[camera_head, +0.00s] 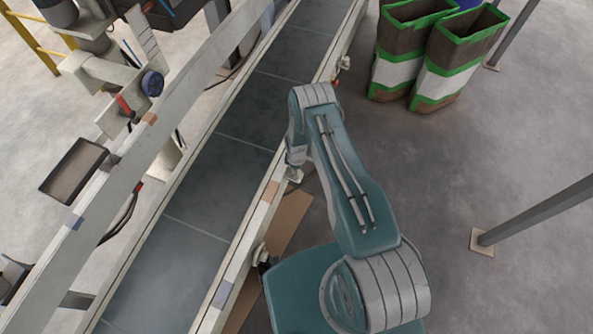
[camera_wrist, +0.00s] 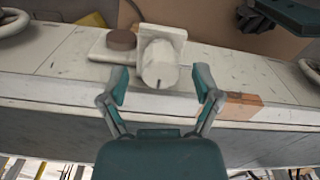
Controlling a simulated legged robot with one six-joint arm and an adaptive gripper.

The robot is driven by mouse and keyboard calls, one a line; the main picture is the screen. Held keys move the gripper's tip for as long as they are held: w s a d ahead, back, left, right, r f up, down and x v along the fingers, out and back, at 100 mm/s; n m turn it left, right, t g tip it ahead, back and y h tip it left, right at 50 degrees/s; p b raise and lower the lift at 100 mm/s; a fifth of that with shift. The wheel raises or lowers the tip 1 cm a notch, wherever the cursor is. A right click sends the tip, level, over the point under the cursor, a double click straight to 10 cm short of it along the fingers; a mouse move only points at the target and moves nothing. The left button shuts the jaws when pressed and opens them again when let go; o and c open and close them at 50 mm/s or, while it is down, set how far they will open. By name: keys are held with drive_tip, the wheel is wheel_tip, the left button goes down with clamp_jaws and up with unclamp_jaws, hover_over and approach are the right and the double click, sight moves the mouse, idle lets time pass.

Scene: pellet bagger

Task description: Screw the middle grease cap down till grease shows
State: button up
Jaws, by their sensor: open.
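A whitish round grease cap (camera_wrist: 158,68) with a small dark mark sits in a pale block on the conveyor's side rail in the wrist view. My gripper (camera_wrist: 161,82) is open, its two teal-padded fingers spread to the left and right of the cap. I see no contact. A brown round piece (camera_wrist: 122,40) sits on a pale plate just left of the block. In the head view, the middle fitting (camera_head: 295,176) on the right rail is partly hidden by my arm's end. The far fitting (camera_head: 344,63) and near fitting (camera_head: 262,254) show along the same rail. I cannot make out any grease.
The conveyor belt (camera_head: 232,150) runs diagonally between pale rails. An orange-brown patch (camera_wrist: 243,107) marks the rail right of the cap. Green-edged bags (camera_head: 455,55) stand at the upper right. A post (camera_head: 540,212) stands at the right. The floor between them is clear.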

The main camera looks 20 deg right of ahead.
drive_tip(key=shift+f, duration=0.35)
clamp_jaws()
drive_tip(key=shift+m, duration=0.3)
